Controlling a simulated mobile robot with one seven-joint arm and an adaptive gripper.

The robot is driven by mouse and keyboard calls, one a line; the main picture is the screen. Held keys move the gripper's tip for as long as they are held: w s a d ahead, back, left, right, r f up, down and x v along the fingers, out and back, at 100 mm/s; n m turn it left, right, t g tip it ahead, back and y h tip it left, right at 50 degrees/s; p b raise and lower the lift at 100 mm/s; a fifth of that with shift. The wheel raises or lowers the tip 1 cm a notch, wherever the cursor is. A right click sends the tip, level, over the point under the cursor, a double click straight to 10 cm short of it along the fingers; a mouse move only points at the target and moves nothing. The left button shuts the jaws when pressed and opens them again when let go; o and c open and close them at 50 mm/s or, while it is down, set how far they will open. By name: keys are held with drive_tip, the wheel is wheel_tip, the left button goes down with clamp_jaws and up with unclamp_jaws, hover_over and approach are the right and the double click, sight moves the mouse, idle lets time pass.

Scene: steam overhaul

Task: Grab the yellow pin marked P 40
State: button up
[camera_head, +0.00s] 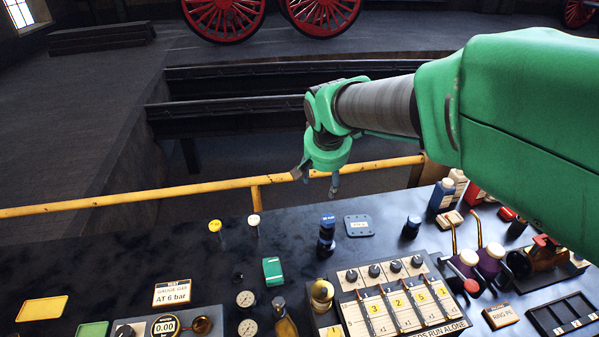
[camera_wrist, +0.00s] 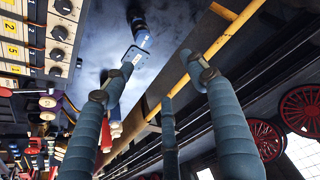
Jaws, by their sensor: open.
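A pin with a round yellow head (camera_head: 215,226) stands upright at the back left of the dark bench in the head view. The lettering on its head is too small to read. A similar pin with a cream head (camera_head: 253,220) stands just to its right. My gripper (camera_head: 318,182) is open and empty, above and beyond the bench's back edge, to the right of both pins. Its spread blue-grey fingers also show in the wrist view (camera_wrist: 152,88). I cannot make out the yellow pin in the wrist view.
A yellow rail (camera_head: 150,198) runs along the bench's back edge. A dark blue-topped cylinder (camera_head: 327,235) and a blue-grey plate (camera_head: 359,225) stand right of the pins. A green block (camera_head: 272,271) lies in front. The bench left of the yellow pin is mostly clear.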

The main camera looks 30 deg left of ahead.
drive_tip(key=s+a+f+n, duration=0.1)
drive_tip(key=s+a+f, duration=0.3)
drive_tip(key=a, duration=0.5)
drive_tip(key=s+a+f+n, duration=0.15)
drive_tip(key=a+f, duration=0.35)
drive_tip(key=a, duration=0.5)
drive_tip(key=g, duration=0.1)
approach(215, 225)
wheel_tip(215, 225, up, 2)
drive_tip(key=s+d, duration=0.1)
drive_tip(key=d, duration=0.1)
drive_tip(key=shift+s+a+r+n+y+b, duration=0.1)
drive_tip(key=shift+a+r+n+y+b, duration=0.1)
drive_tip(key=shift+n+y+b, duration=0.15)
drive_tip(key=shift+f, duration=0.15)
drive_tip(key=shift+b+x, duration=0.65)
drive_tip(key=shift+x, duration=3.5)
drive_tip(key=shift+w+a+f, duration=0.15)
drive_tip(key=shift+w+f, duration=0.1)
drive_tip(key=shift+f, duration=0.2)
drive_tip(key=shift+b+x, duration=0.65)
drive_tip(key=shift+x, duration=1.4)
drive_tip(key=shift+a, duration=0.1)
